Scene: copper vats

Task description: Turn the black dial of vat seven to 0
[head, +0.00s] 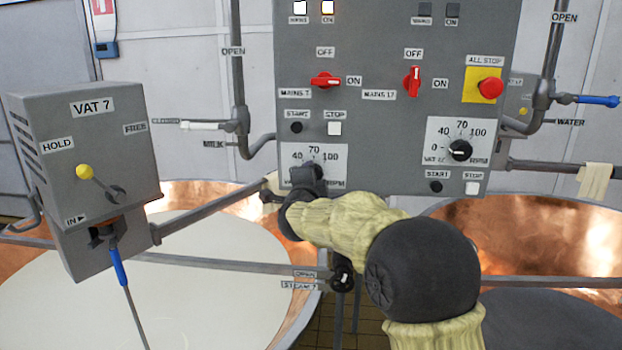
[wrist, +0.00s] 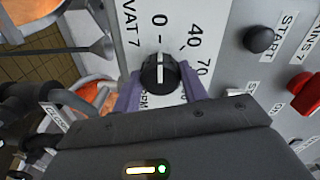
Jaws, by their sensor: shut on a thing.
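The black dial (wrist: 160,74) of vat seven sits on a white scale plate (wrist: 173,22) marked 0, 40 and 70 in the wrist view. Its white line lies along the direction of the 0 mark. The two purple fingers of my gripper (wrist: 161,80) are on either side of the dial and closed on it. In the head view my gripper (head: 306,175) covers the dial, and only 40, 70 and 100 of its scale plate (head: 316,152) show above.
The grey control panel (head: 380,120) also bears red mains switches, start and stop buttons, a red all-stop button (head: 490,87) and a second black dial (head: 460,150). The grey vat 7 box (head: 85,140) stands left. Pipes cross below, over copper vats.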

